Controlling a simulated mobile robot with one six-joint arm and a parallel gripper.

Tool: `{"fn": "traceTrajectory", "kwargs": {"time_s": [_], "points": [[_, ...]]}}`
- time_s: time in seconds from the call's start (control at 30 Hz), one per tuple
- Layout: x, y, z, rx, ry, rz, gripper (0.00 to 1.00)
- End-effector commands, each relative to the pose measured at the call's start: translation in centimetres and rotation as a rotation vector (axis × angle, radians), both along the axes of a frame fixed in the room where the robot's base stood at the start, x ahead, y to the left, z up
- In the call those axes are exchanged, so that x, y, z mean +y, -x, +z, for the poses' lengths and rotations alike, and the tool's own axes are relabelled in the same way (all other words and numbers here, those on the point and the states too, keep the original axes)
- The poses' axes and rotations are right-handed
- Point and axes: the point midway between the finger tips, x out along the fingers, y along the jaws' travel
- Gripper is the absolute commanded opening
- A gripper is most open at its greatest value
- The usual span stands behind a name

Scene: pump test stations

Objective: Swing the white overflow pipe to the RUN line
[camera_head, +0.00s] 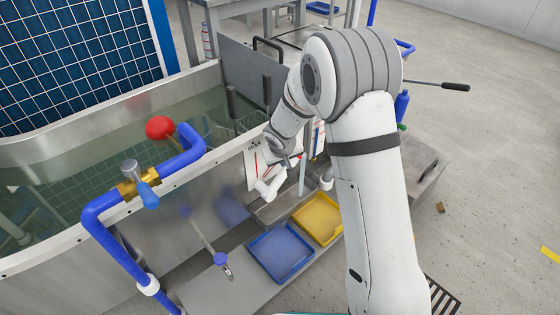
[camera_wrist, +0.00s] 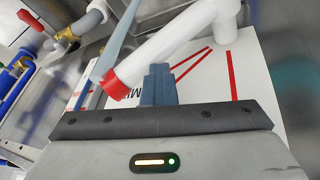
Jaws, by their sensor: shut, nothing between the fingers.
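The white overflow pipe (camera_wrist: 165,45) crosses the wrist view at a slant, with a red ring at its lower open end and an elbow at the top. In the head view the pipe (camera_head: 269,187) hangs low in front of the tank wall. Behind it is a white board (camera_wrist: 200,70) with red lines and partly hidden lettering; the board (camera_head: 257,165) also shows in the head view. I cannot read a RUN mark. My gripper (camera_wrist: 160,70) is shut and empty, its fingertips close beside the pipe's red end. Contact cannot be told. In the head view my arm partly hides this area.
The tank (camera_head: 190,180) of water stands at left, with a blue pipe, brass valve (camera_head: 135,187) and red ball (camera_head: 160,127). A blue tray (camera_head: 253,247) and a yellow tray (camera_head: 335,232) lie below the pipe. Open floor (camera_head: 490,160) is at right.

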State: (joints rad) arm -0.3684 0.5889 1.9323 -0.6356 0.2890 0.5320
Motion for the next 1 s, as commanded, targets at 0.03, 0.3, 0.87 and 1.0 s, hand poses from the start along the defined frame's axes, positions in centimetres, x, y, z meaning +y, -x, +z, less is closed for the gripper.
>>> {"fn": "traceTrajectory", "kwargs": {"time_s": [0.03, 0.3, 0.87, 1.0], "points": [[0.2, 0.0, 0.0, -0.002, -0.001, 0.006, 0.0], [0.9, 0.2, 0.0, -0.002, 0.0, 0.018, 0.0], [-0.5, 0.3, 4.7, -0.002, -0.002, 0.02, 0.0], [-1.5, 0.3, 6.8, -0.002, -0.002, 0.018, 0.0]]}}
